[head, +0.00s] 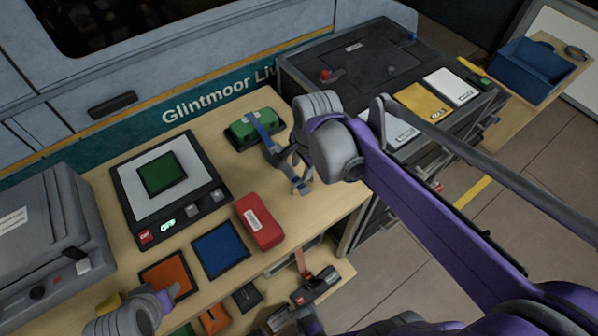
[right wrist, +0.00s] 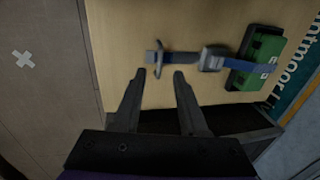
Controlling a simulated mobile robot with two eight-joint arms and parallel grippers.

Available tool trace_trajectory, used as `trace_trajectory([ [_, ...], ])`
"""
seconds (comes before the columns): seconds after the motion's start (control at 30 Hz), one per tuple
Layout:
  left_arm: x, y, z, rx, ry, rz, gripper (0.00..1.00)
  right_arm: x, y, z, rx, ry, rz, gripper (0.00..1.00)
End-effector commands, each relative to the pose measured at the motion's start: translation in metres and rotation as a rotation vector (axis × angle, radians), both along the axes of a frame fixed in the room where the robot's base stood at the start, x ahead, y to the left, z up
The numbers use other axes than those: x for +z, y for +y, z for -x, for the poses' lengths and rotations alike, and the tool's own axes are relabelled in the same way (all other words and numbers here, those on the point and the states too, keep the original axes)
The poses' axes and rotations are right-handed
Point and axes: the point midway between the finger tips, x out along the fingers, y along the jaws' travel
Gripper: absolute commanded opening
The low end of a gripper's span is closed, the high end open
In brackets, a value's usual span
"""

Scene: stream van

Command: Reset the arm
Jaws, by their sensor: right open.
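My right gripper (head: 297,162) is over the right part of the workbench, beside the blue strap (head: 257,128) on the green case (head: 240,136). In the right wrist view its two dark fingers (right wrist: 158,76) stand apart with nothing between them. The strap's grey end clasp (right wrist: 156,58) lies just beyond the fingertips, with a buckle (right wrist: 212,58) to its right and the green case (right wrist: 262,55) further right. A grey and purple part of my left arm shows at the lower left of the head view; I cannot make out its fingers clearly.
A scale (head: 205,166) with a green pad, a red case (head: 259,222), a blue mat (head: 220,249) and an orange mat (head: 166,275) lie on the bench (head: 105,188). A grey case (head: 45,245) is at left. A dark cabinet (head: 352,64) and blue bin (head: 530,70) are at right.

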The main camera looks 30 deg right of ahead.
Motion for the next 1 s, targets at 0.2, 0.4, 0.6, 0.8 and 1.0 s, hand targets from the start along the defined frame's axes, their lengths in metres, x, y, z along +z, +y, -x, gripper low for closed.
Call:
trace_trajectory([
  [0.2, 0.002, 0.0, -0.001, 0.0, -0.001, 0.0, 0.5, 0.017, -0.001, 0.003, -0.001, 0.0, 0.0, 0.42],
  [0.4, 0.002, 0.0, -0.001, 0.0, -0.001, 0.0, 0.5, 0.017, -0.001, 0.004, -0.001, 0.0, 0.0, 0.42],
  [0.6, 0.002, 0.0, -0.001, 0.0, -0.001, 0.0, 0.5, 0.017, -0.001, 0.004, -0.001, 0.0, 0.0, 0.42],
  [0.8, 0.003, 0.0, -0.001, 0.0, -0.001, 0.0, 0.5, 0.018, 0.001, 0.007, 0.032, -0.006, 0.008, 0.42],
  [1.0, 0.015, 0.0, -0.003, 0.0, -0.007, 0.0, 0.5, 0.017, 0.013, 0.04, 0.401, -0.085, 0.11, 0.42],
])
